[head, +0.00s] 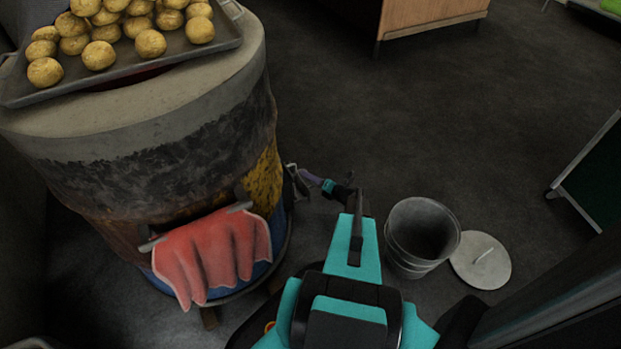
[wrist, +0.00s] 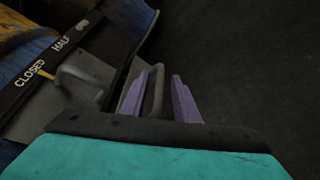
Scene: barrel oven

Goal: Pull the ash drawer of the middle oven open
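The barrel oven (head: 150,170) stands at left in the head view, its lower side blue and yellow. My gripper (head: 308,178) is at its right side, low down, by a small grey metal fitting (head: 293,182). In the wrist view my gripper's purple fingers (wrist: 160,98) are apart. A grey loop handle (wrist: 157,88) shows between them on a grey plate, seemingly the ash drawer front; contact is unclear. A second grey loop handle (wrist: 88,82) lies to the left, below a dark strip (wrist: 45,62) reading "CLOSED" and "HALF", with a yellow pointer near "CLOSED".
A tray (head: 225,42) of round yellow-brown food lies on the oven top. A red cloth (head: 215,255) hangs from a front bar. A metal bucket (head: 405,262) and round lid (head: 482,260) are on the floor at right. The dark floor (head: 430,125) behind is clear.

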